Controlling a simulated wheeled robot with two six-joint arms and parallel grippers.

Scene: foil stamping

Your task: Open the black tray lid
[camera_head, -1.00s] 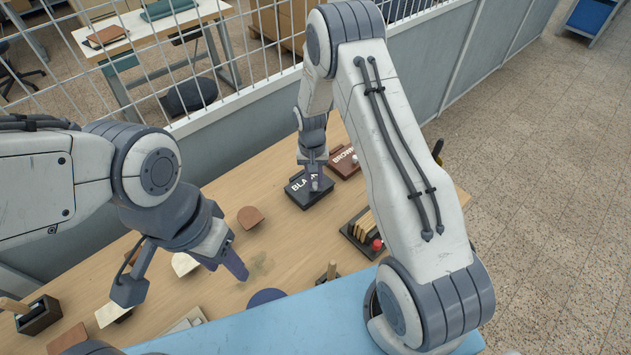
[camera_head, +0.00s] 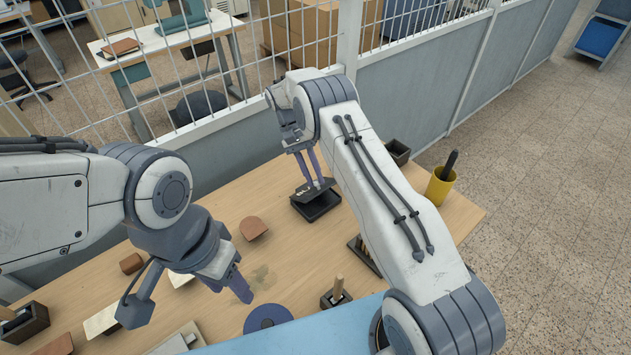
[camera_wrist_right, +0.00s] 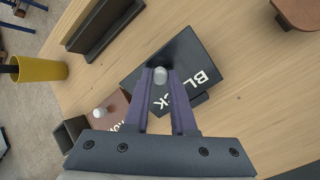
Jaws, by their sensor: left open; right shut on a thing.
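The black tray (camera_head: 316,210) stands on the table's far side, its dark opening partly showing. Its black lid (camera_head: 306,190) is raised and tilted above it. In the right wrist view the lid (camera_wrist_right: 203,62) shows white lettering and a pale round knob (camera_wrist_right: 160,76). My right gripper (camera_head: 318,184) is shut on this knob; its two fingers (camera_wrist_right: 161,74) lie either side of it. The tray's inside is mostly hidden by the lid. My left gripper (camera_head: 240,289) is open and empty above the table's left part, away from the tray.
A brown lidded tray (camera_wrist_right: 112,107) sits beside the black one in the right wrist view. A yellow cup (camera_head: 439,187) stands at the table's right edge. A brown leather piece (camera_head: 253,228) lies left of the tray. A wire fence and grey wall stand behind the table.

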